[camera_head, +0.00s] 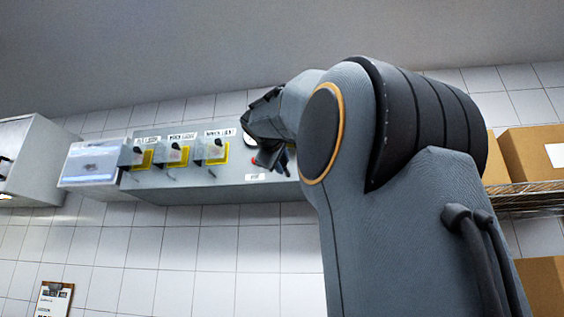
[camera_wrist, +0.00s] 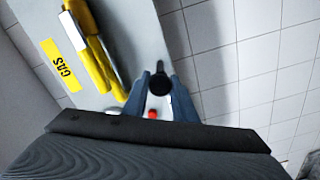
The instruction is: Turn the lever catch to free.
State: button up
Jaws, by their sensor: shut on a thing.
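My gripper (camera_wrist: 160,90) shows in the wrist view with its two blue fingers on either side of a dark, round-ended piece (camera_wrist: 160,83), and it is shut on that piece. The piece looks like the lever catch, but its full shape and its turned position are hidden by the fingers. In the head view my gripper (camera_head: 277,158) is at the right part of a grey wall panel (camera_head: 220,192), and the held piece cannot be made out there. A small red part shows beside the fingers in the head view (camera_head: 254,161) and between them in the wrist view (camera_wrist: 152,114).
Several covered switches on yellow plates (camera_head: 216,152) stand left of my gripper on the panel. A clear-fronted box (camera_head: 92,163) is farther left. In the wrist view, yellow bars (camera_wrist: 92,55) and a yellow GAS label (camera_wrist: 61,66) lie left of the fingers. Cardboard boxes (camera_head: 528,152) sit on a right-hand shelf.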

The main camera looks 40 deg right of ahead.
jog(key=n+p, duration=0.1)
jog(key=n, duration=0.4)
jog(key=shift+f+p, duration=0.1)
jog(key=shift+p, duration=0.2)
dwell(0.4)
jog(key=o, duration=1)
jog(key=shift+o, duration=0.2)
jog(key=b+v, duration=0.4)
jog(key=v, duration=0.4)
